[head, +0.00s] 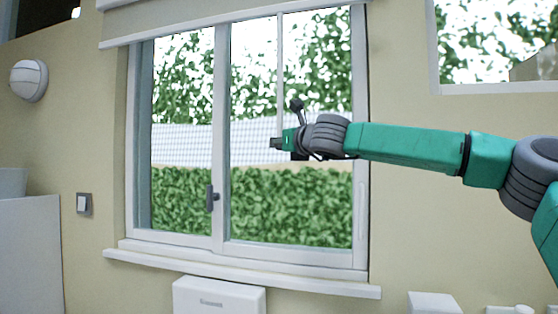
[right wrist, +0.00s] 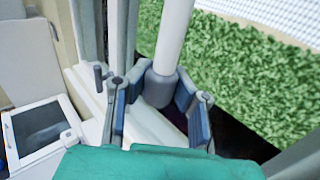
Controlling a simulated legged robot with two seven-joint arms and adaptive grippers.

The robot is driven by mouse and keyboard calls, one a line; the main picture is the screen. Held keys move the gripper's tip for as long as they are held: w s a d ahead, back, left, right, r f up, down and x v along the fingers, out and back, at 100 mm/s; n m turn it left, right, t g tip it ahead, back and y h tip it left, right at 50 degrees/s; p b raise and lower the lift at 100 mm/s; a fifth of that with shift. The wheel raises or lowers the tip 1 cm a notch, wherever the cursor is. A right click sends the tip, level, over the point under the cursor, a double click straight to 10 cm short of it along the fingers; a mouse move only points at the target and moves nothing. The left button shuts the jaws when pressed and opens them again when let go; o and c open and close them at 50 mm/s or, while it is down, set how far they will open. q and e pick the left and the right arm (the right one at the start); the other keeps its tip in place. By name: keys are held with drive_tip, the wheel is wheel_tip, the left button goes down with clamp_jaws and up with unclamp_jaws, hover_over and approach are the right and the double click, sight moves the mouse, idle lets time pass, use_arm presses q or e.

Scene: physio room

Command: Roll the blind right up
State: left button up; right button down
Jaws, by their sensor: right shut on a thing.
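The blind (head: 165,22) is a beige strip across the top of the window, with a pale bar along its lower edge. Most of the glass below it is uncovered; its top is cut off by the picture edge. A thin white wand (head: 281,70) hangs down in front of the right pane. My right gripper (head: 280,143) is at the wand's lower end. In the right wrist view, the wand (right wrist: 174,35) ends in a grey handle (right wrist: 158,88), and my right gripper (right wrist: 160,105) is shut on that handle. My left gripper is not in view.
The window frame (head: 221,130) has a dark handle (head: 211,198) on its middle post. A sill (head: 240,273) juts out below, above a white box (head: 218,297). A light switch (head: 84,204) and a round wall fitting (head: 28,80) are on the left.

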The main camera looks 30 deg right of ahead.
sight(281, 98)
wheel_tip(281, 98, up, 11)
drive_tip(key=p, duration=0.3)
drive_tip(key=shift+d+r, duration=0.1)
drive_tip(key=shift+r, duration=0.05)
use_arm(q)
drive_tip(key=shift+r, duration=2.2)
use_arm(e)
drive_tip(key=shift+r, duration=0.45)
drive_tip(key=shift+s, duration=0.1)
drive_tip(key=c, duration=1.3)
unclamp_jaws()
drive_tip(key=shift+d+f, duration=0.1)
